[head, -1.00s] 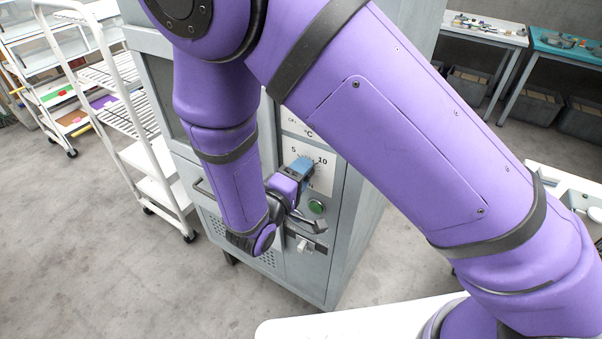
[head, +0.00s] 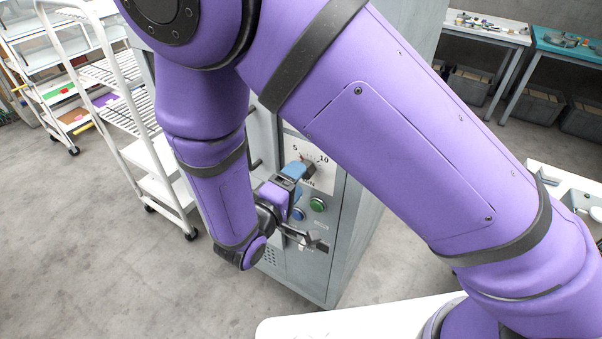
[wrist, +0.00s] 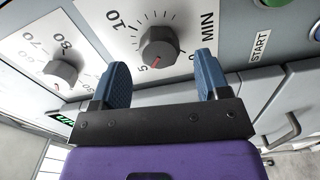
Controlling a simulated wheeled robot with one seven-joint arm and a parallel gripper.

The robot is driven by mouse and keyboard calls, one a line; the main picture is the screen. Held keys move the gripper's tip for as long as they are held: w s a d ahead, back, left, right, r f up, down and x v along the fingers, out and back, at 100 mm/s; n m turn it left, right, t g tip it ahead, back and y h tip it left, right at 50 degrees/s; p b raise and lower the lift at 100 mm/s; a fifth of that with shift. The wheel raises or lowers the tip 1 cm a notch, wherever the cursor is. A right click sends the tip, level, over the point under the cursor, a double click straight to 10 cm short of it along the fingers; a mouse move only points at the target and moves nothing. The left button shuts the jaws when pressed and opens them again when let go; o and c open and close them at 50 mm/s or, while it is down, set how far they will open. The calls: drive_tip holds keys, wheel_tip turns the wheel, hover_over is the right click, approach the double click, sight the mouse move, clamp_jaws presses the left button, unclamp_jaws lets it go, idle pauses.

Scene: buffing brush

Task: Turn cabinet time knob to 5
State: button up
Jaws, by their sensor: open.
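The time knob (wrist: 159,46) is a grey ridged knob on a white MIN dial plate (wrist: 126,32). Its red pointer mark faces the lower side of the dial, close to the printed 5. In the head view the dark knob (head: 308,165) shows just beyond my blue fingertips. My gripper (wrist: 162,66) is open and empty. Its two fingers stand apart in front of the panel, one to each side of the knob in the wrist view, with visible gaps. My gripper (head: 299,169) also shows in the head view, close to the dial; my arm hides much of the cabinet (head: 350,215).
A temperature knob (wrist: 61,73) sits left of the time dial in the wrist view. A green button (head: 317,205) and a blue button (head: 298,214) lie below the dial in the head view. A white wire rack trolley (head: 150,150) stands left of the cabinet.

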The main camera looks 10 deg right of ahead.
drive_tip(key=v, duration=0.7)
drive_tip(key=shift+s, duration=0.2)
drive_tip(key=shift+a, duration=0.15)
